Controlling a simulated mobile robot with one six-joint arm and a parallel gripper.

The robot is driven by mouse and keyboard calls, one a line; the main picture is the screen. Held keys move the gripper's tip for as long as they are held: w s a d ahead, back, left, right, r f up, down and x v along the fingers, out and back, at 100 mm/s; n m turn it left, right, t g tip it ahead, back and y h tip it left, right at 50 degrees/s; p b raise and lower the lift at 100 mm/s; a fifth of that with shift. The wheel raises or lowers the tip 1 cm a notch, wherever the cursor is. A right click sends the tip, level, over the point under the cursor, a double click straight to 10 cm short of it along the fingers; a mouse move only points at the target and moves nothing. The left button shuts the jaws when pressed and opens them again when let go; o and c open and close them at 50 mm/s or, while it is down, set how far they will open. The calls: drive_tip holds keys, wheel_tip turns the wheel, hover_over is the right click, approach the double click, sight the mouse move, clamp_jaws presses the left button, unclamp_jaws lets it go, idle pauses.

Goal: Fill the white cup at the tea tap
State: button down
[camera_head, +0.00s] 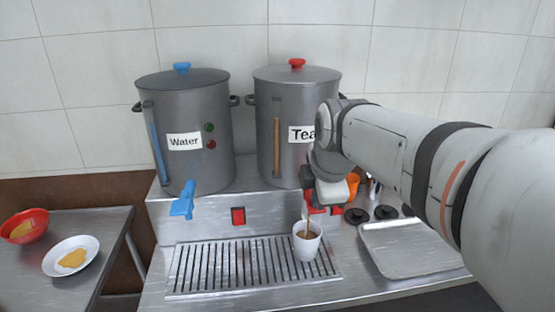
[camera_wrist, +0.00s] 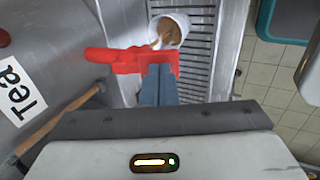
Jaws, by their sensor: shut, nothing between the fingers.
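The white cup (camera_head: 306,244) stands upright on the slatted drip grate, below the tea tap. Brown tea is in it, and a thin brown stream falls into it in the head view. The cup also shows in the wrist view (camera_wrist: 172,27). The red tea tap handle (camera_wrist: 118,60) lies across the tips of my gripper (camera_wrist: 158,72), which is shut and empty against or just beside it. In the head view my gripper (camera_head: 328,192) hides part of the tap (camera_head: 335,209). The tea pot (camera_head: 292,84) has a red knob and a "Tea" label.
The water pot (camera_head: 190,100) with a blue tap (camera_head: 184,202) stands left. The drip grate (camera_head: 210,268) is clear left of the cup. A metal tray (camera_head: 410,250) and black lids (camera_head: 357,216) lie right. A red bowl (camera_head: 24,226) and white plate (camera_head: 88,244) are far left.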

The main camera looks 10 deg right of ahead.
drive_tip(key=shift+r, duration=0.15)
idle(0.7)
drive_tip(key=shift+r+p, duration=0.55)
drive_tip(key=shift+r, duration=0.2)
drive_tip(key=shift+r+p, duration=0.3)
wheel_tip(320, 180, up, 13)
drive_tip(key=s+p, duration=0.2)
drive_tip(key=shift+p, duration=0.3)
drive_tip(key=shift+s, duration=0.1)
